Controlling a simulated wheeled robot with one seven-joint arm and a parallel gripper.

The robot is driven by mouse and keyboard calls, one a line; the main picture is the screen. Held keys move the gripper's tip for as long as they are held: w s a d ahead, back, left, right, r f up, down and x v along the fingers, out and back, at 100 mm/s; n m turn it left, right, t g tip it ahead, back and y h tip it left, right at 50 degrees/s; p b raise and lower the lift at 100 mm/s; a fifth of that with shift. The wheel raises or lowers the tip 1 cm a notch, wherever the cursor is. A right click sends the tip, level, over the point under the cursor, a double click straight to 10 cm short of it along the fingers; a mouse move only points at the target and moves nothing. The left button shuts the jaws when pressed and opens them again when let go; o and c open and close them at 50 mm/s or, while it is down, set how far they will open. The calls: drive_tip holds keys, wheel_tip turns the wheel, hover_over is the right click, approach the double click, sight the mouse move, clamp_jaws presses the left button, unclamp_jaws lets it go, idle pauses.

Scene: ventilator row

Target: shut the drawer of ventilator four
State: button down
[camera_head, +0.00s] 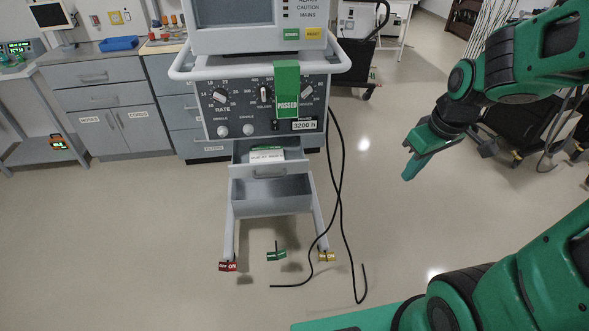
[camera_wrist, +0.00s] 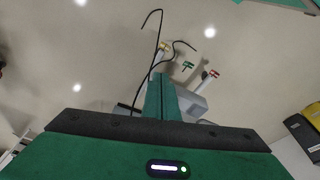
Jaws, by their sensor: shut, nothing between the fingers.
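A grey ventilator (camera_head: 268,95) with knobs, a green PASSED tag and a 3200 h label stands left of centre in the head view. No number four is readable on it. Its drawer (camera_head: 270,171) stands open below the control panel, with a handle on the front and a white and green item (camera_head: 267,156) inside. My gripper (camera_head: 408,174) is to the right of the drawer, apart from it, pointing down and left. Its green fingers are shut and empty; they also show in the wrist view (camera_wrist: 161,92), partly hiding the ventilator's lower part.
Black cables (camera_head: 341,200) hang down the ventilator's right side onto the floor. Red (camera_head: 228,267), green (camera_head: 277,255) and yellow (camera_head: 327,256) tags are at its feet. Grey cabinets (camera_head: 105,110) stand behind left, a black cart (camera_head: 360,60) behind. Floor between gripper and ventilator is otherwise clear.

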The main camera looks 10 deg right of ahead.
drive_tip(key=w+a+f+n+t+y, duration=0.1)
drive_tip(key=w+a+f+n, duration=0.1)
drive_tip(key=w+a+n, duration=0.3)
drive_tip(key=w+a+f+n+t+y, duration=0.1)
drive_tip(key=w+a+f+n, duration=0.15)
drive_tip(key=w+a, duration=0.3)
drive_tip(key=n+t+y, duration=0.1)
drive_tip(key=n+y, duration=0.1)
drive_tip(key=n, duration=0.4)
approach(294, 169)
drive_tip(key=shift+m, duration=0.35)
drive_tip(key=shift+w+a+f, duration=0.3)
drive_tip(key=shift+a+f, duration=0.35)
drive_tip(key=shift+f, duration=0.25)
drive_tip(key=shift+w+a+f, duration=0.35)
drive_tip(key=shift+a+f, duration=0.35)
drive_tip(key=shift+f, duration=0.25)
drive_tip(key=shift+w+a+f, duration=0.3)
drive_tip(key=shift+a+f, duration=0.35)
drive_tip(key=shift+f, duration=0.25)
